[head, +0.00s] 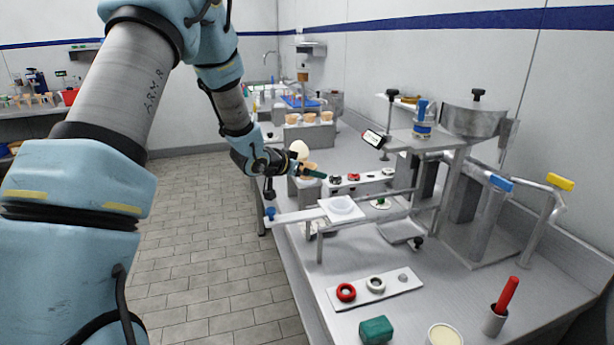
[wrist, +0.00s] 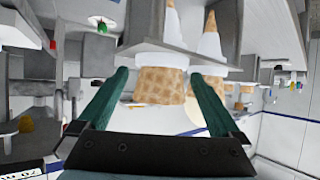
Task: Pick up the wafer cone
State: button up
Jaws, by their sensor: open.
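A wafer cone (wrist: 160,84) stands mouth-down in the picture of the wrist view, which seems upside down. It sits in a grey holder (wrist: 135,25), and its lower part narrows to a tip beyond the holder plate. My gripper (wrist: 158,76) is open, with one green finger on each side of this cone; contact is not visible. A second cone (wrist: 208,86) stands close by, with a pale round scoop at its mouth. In the head view my gripper (head: 312,173) is at the near holder, beside a cone (head: 309,168) and the pale scoop (head: 299,147); one finger hides part of them.
Another holder (head: 310,136) with several cones stands farther back. A large metal machine (head: 470,185) fills the right of the counter. The tiled floor (head: 200,240) at left is clear.

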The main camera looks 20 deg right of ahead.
jog(key=c, duration=0.8)
jog(key=shift+r, duration=0.1)
jog(key=shift+c, duration=0.2)
